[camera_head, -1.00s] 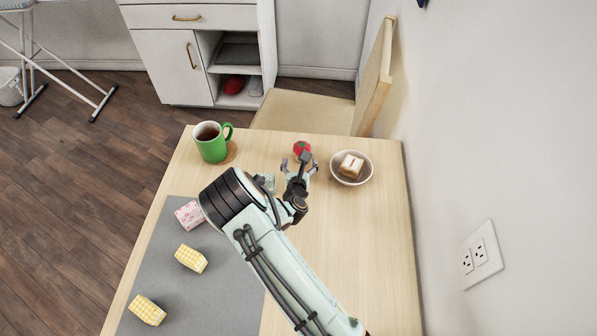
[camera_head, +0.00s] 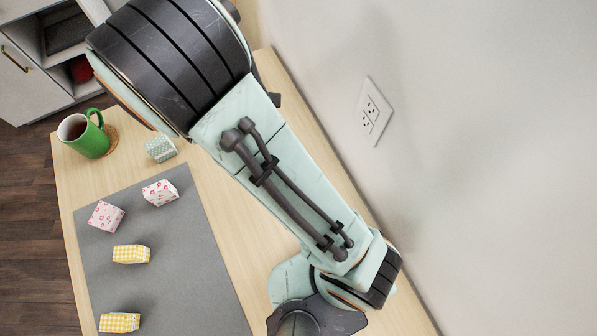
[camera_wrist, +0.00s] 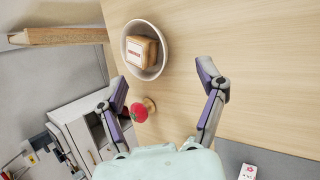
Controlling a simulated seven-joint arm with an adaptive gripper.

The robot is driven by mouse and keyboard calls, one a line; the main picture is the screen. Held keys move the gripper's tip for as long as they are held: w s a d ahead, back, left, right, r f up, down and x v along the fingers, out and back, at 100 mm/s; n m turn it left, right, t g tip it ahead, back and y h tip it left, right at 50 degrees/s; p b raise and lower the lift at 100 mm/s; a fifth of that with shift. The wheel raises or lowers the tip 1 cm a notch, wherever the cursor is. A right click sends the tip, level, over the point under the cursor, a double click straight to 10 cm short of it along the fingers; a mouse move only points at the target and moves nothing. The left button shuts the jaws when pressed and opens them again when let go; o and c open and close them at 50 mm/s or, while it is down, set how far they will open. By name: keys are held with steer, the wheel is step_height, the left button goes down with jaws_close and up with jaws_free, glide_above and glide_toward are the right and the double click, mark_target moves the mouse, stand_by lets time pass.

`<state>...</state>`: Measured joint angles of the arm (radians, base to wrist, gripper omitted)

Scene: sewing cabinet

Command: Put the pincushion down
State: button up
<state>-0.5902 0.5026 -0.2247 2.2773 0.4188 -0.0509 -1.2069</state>
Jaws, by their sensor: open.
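The pincushion (camera_wrist: 140,112) has a red top and a small wooden base. In the wrist view it stands on the table, between the lines of my fingers and closer to the left one. My gripper (camera_wrist: 161,83) is open, its two purple-padded fingers spread wide with nothing held between them. Whether the left finger touches the pincushion I cannot tell. In the head view my arm hides both the gripper and the pincushion.
A bowl (camera_wrist: 127,60) holding a block-shaped item (camera_wrist: 142,51) stands near the pincushion. A green mug (camera_head: 93,142) stands at the table's left edge. Patterned blocks, such as a yellow one (camera_head: 131,254), lie on the grey mat (camera_head: 190,290). The wall borders the table's right side.

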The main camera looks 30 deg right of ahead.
steer(key=s+r+m+g+y, duration=0.1)
steer(key=s+r+m, duration=0.3)
steer(key=s, duration=0.4)
steer(key=s+d+r+m+g+y, duration=0.1)
steer(key=s+r+m+g+y, duration=0.1)
steer(key=s+m, duration=0.5)
steer(key=s+r+m+g+y, duration=0.1)
steer(key=s+r+m+g, duration=0.2)
steer(key=s, duration=0.7)
step_height(320, 180, up, 4)
steer(key=m, duration=0.2)
steer(key=shift+s+d+f+m+g+y, duration=0.2)
steer(key=shift+m+g+y, duration=0.1)
steer(key=shift+g, duration=0.1)
